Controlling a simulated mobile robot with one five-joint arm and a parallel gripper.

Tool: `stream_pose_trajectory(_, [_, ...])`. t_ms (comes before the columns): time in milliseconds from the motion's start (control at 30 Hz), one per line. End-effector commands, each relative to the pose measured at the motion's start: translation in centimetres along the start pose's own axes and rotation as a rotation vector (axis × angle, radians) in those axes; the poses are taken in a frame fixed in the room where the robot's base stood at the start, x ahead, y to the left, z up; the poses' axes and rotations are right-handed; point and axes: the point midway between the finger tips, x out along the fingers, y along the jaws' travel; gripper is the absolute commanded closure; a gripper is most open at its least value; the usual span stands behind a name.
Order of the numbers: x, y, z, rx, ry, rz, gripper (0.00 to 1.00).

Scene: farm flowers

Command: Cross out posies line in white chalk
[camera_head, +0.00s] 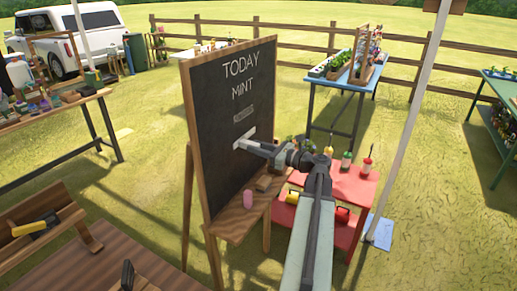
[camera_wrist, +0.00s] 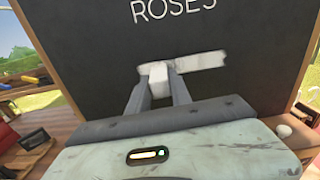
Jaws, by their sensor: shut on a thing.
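The blackboard (camera_head: 215,100) stands on a wooden easel, with "TODAY" and "MINT" in white at its top. A word below them is small and unclear in the head view (camera_head: 243,113); in the wrist view "ROSES" (camera_wrist: 172,8) is readable. Under it is a broad white chalk band (camera_wrist: 205,61), also in the head view (camera_head: 250,133). No posies lettering is readable under the band. My gripper (camera_wrist: 157,88) is shut on a white chalk (camera_wrist: 153,74), whose tip is at the band's left part, seemingly against the board. In the head view my gripper (camera_head: 245,146) hides part of the board.
The easel's ledge (camera_head: 233,223) holds a pink piece (camera_head: 248,199) and a brown block (camera_head: 264,182). A red table (camera_head: 352,185) with bottles stands close at the right, beside a pale pole (camera_head: 408,120). Wooden benches (camera_head: 65,260) are at the front left.

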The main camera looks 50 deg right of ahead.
Motion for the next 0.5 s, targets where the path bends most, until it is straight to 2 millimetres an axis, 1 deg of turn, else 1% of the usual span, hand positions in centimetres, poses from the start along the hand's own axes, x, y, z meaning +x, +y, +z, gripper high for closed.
stream_pose_trajectory(367, [0.5, -0.1, 0.0, 0.0, 0.0, -0.002, 1.0])
stream_pose_trajectory(500, [0.5, -1.1, 0.0, 0.0, 0.0, -0.002, 1.0])
